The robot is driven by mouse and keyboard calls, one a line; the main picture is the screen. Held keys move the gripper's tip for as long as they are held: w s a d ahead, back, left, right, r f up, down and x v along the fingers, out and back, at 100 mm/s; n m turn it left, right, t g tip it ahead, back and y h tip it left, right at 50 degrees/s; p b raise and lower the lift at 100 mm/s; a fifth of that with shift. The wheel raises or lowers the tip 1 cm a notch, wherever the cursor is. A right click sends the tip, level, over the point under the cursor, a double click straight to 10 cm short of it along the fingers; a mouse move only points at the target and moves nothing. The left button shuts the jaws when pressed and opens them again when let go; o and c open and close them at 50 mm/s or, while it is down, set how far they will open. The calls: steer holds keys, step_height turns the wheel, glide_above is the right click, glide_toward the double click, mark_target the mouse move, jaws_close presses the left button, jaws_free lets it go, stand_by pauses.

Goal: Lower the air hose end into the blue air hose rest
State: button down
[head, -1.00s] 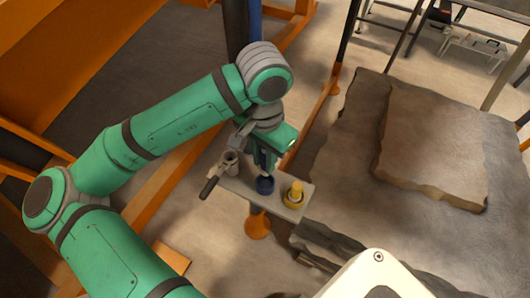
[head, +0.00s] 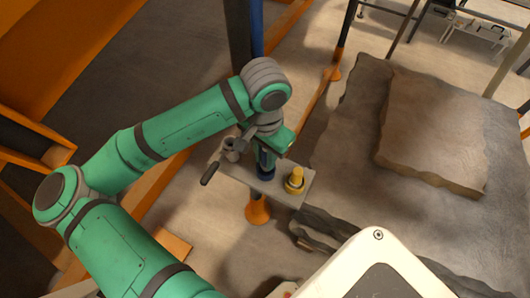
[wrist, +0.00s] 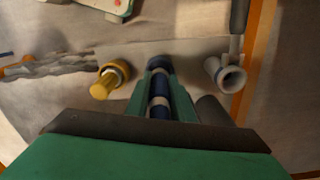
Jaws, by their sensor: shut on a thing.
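My gripper (wrist: 160,110) is shut on the air hose end (wrist: 159,88), a dark piece with pale bands between the fingers in the wrist view. In the head view my gripper (head: 266,158) points down over the small grey shelf. The blue air hose rest (head: 265,174) is right under the fingers, its upper part hidden by them. In the wrist view the rest (wrist: 159,64) shows as a dark blue ring around the tip line of the hose end. I cannot tell how deep the tip sits in it.
The grey shelf (head: 238,178) also bears a yellow holder with a yellow piece (head: 295,180) close on the right. A grey cup-like holder (head: 231,150) and a dark-handled tool (head: 210,173) are on the left. The sandbed (head: 350,150) lies to the right.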

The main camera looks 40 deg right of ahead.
steer(key=shift+f, duration=0.15)
steer(key=c, duration=1.5)
jaws_free()
steer(key=shift+o, duration=0.2)
step_height(320, 180, up, 11)
steer(key=shift+f, duration=0.1)
